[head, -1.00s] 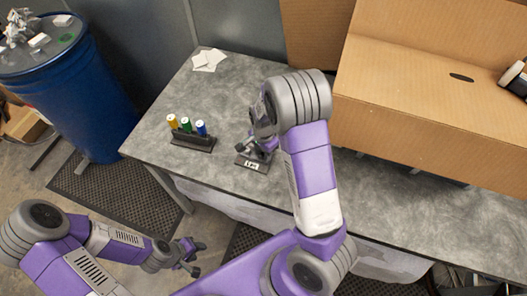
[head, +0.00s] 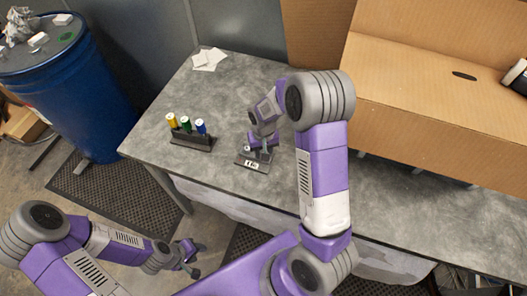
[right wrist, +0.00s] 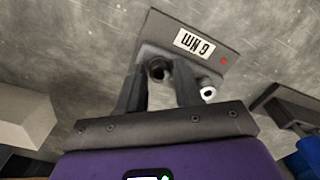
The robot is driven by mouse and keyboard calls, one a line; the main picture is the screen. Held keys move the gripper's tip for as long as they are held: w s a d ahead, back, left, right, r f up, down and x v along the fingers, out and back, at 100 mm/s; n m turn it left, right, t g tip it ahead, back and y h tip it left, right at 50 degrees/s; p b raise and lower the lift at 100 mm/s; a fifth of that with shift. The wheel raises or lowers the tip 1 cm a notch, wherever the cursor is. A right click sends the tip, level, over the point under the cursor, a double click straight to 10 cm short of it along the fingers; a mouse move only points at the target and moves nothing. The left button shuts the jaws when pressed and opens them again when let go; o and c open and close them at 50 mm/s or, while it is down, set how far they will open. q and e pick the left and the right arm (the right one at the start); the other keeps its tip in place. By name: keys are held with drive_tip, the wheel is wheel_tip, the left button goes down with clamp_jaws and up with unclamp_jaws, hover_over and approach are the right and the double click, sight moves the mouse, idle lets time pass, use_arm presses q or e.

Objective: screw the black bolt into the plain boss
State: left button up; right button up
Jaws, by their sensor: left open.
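In the right wrist view a dark, round, hollow-topped piece (right wrist: 157,69), which looks like the black bolt, stands between my right gripper's fingers (right wrist: 158,80). The fingers are apart on either side of it; whether they touch it is unclear. Below it is a dark plate (right wrist: 229,42) with a "6 Nm" label and a red dot. A pale round piece with a dark hole (right wrist: 208,93) stands beside the right finger; I cannot tell which boss is plain. In the head view the plate (head: 246,162) lies under my right wrist. My left gripper (head: 198,258) is open and empty, low at the left.
A dark rack (head: 193,141) with yellow, green and blue cylinders stands left of the plate on the grey table (head: 225,90). White papers (head: 209,59) lie behind. A large cardboard box (head: 430,100) fills the right back. A blue drum (head: 65,95) stands at the left.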

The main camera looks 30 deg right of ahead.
drive_tip(key=n, duration=0.4)
drive_tip(key=shift+n, duration=0.4)
drive_tip(key=n, duration=0.6)
drive_tip(key=shift+n+p, duration=0.35)
drive_tip(key=shift+n, duration=0.05)
drive_tip(key=n+p, duration=0.1)
drive_tip(key=n, duration=0.3)
drive_tip(key=shift+c, duration=0.2)
clamp_jaws()
drive_tip(key=shift+o, duration=1.7)
unclamp_jaws()
